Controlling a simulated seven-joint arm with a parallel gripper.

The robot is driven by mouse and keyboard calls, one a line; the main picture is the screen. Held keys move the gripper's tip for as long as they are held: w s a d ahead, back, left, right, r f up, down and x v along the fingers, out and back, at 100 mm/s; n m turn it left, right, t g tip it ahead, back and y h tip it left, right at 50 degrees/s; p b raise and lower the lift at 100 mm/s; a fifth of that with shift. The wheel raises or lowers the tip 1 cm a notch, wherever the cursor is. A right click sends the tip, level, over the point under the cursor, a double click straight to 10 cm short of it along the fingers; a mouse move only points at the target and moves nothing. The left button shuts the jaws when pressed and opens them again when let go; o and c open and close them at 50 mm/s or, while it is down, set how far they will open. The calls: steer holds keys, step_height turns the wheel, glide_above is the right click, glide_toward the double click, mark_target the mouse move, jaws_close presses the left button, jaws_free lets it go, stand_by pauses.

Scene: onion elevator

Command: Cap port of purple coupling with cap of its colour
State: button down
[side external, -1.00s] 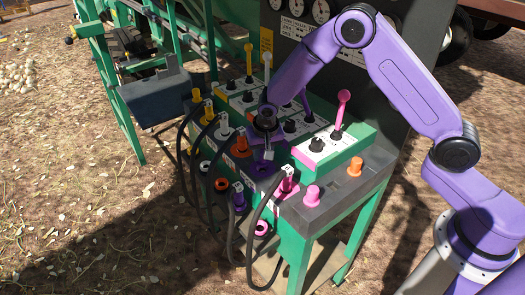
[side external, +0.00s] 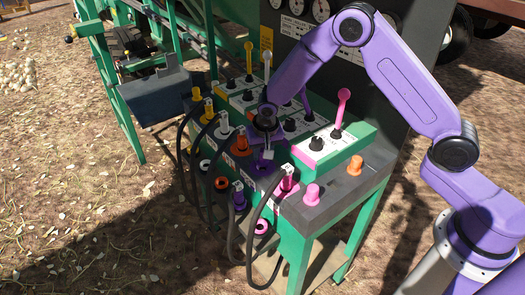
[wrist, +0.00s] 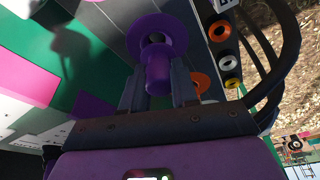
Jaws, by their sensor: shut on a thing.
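My gripper (wrist: 157,88) is shut on a purple cap (wrist: 157,72), its two fingers on either side of the knob. A wide purple disc (wrist: 180,38) shows at the knob's far end; I cannot tell whether it is the cap's flange or the port's ring. In the side external view my gripper (side external: 264,154) is low over the sloping coupling panel, with purple (side external: 262,167) just under it. The purple coupling (side external: 238,200) with its hose is plugged lower on the panel, in front of the gripper. Contact between cap and port is hidden.
A pink cap (side external: 312,194) and an orange cap (side external: 354,166) stand on the grey bench top. The pink coupling (side external: 287,183) and black hoses are close by. An orange port (side external: 221,184) is on the panel. Lever valves (side external: 342,112) rise behind the gripper.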

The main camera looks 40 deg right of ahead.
steer(key=shift+f, duration=1.05)
stand_by(1.4)
stand_by(0.4)
steer(key=shift+c, duration=1.9)
jaws_free()
steer(key=shift+r, duration=3.5)
